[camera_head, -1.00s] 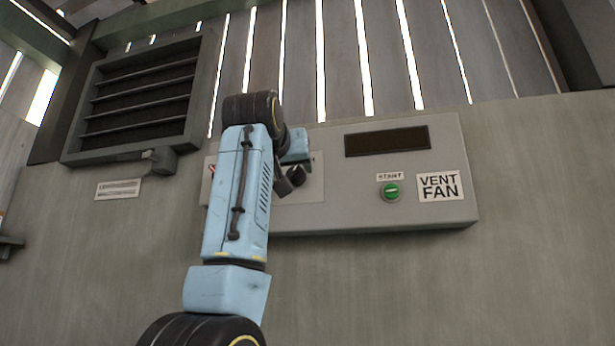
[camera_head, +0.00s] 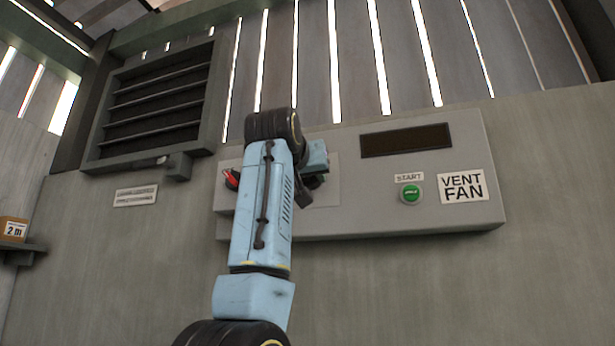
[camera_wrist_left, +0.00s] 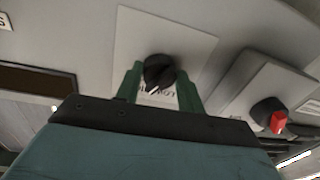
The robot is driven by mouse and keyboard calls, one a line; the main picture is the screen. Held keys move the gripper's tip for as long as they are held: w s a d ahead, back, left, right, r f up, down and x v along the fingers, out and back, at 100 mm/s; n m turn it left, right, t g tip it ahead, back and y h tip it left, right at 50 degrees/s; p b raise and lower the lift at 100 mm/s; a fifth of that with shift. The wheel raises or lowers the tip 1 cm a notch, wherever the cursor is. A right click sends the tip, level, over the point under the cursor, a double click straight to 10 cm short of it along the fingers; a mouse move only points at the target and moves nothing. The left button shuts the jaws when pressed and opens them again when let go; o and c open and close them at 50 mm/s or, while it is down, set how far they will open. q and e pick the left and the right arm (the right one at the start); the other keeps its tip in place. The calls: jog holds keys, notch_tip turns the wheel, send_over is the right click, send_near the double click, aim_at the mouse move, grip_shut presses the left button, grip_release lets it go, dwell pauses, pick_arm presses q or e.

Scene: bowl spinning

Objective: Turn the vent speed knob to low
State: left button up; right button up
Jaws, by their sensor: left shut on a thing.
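The vent speed knob (camera_wrist_left: 159,73) is a black round knob with a white pointer line, on a light square plate of the panel in the left wrist view. My left gripper (camera_wrist_left: 160,80) has its green fingers on either side of the knob and is shut on it. The lettering below the knob is partly covered and hard to read. In the head view my left gripper (camera_head: 312,180) is at the panel, largely behind my blue arm, and the knob is hidden there. My right gripper is not in view.
The grey control panel (camera_head: 340,215) carries a dark display (camera_head: 405,140), a green START button (camera_head: 411,194) and a VENT FAN label (camera_head: 463,187). A red-tipped switch (camera_head: 232,178) is left of my arm. A louvred vent (camera_head: 150,105) and a small box (camera_head: 14,229) are farther left.

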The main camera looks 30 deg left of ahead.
pick_arm(q)
jog(key=shift+c, duration=0.3)
jog(key=shift+n, duration=0.3)
jog(key=shift+d+r+n+h, duration=0.1)
jog(key=shift+n+h, duration=0.1)
jog(key=shift+n, duration=2.5)
jog(key=shift+r+n+h, duration=0.1)
jog(key=shift+n+h, duration=0.1)
jog(key=shift+n, duration=2.5)
jog(key=o, duration=1)
jog(key=shift+w+g, duration=0.1)
jog(key=shift+g, duration=0.2)
